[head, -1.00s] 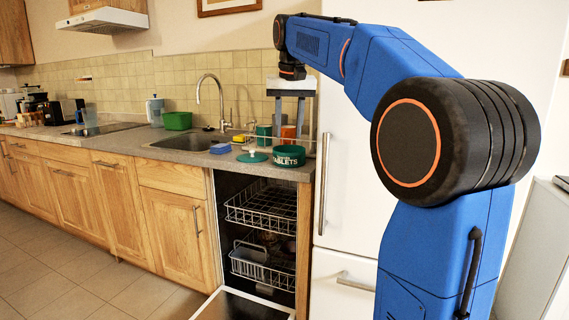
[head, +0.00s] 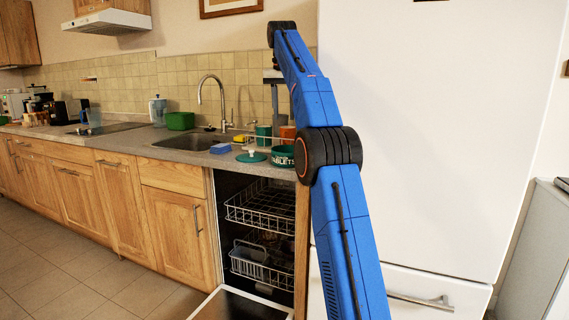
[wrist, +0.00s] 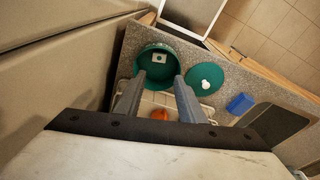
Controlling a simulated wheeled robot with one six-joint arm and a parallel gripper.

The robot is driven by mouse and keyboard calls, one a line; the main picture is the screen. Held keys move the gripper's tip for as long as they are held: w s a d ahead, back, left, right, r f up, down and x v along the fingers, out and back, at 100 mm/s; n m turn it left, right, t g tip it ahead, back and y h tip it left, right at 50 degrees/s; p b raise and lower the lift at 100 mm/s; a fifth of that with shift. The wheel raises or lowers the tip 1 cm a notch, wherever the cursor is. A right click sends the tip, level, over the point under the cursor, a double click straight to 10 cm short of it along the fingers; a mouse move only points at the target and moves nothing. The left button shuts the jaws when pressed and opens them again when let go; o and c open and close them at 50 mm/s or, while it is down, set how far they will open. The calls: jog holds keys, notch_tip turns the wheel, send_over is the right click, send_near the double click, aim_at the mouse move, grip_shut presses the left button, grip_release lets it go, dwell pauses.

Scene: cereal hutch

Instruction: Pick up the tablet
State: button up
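The tablet (wrist: 159,58) is a small pale block with a darker spot, lying on the bottom of an open green tub (wrist: 147,76). In the head view the tub (head: 279,158) is marked "TABLETS" and stands on the counter, partly hidden by my arm. Its green lid with a white knob (wrist: 206,77) lies beside it and also shows in the head view (head: 251,157). My gripper (wrist: 157,92) is open and empty, with its fingers apart and pointing down toward the counter near the tub. In the head view my gripper (head: 276,105) is above the counter, partly hidden.
A white dish rack holding an orange cup (wrist: 159,114) and a green cup (head: 263,133) is behind the tub. A blue sponge (head: 220,148) lies by the sink (head: 188,142). The fridge (head: 410,150) stands close on the right. The dishwasher (head: 262,205) below is open.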

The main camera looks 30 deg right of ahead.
aim_at(286, 154)
jog(key=f, duration=0.5)
jog(key=w+d+f, duration=0.1)
jog(key=f, duration=0.5)
jog(key=w+d+f, duration=0.1)
jog(key=f, duration=0.5)
jog(key=c, duration=0.7)
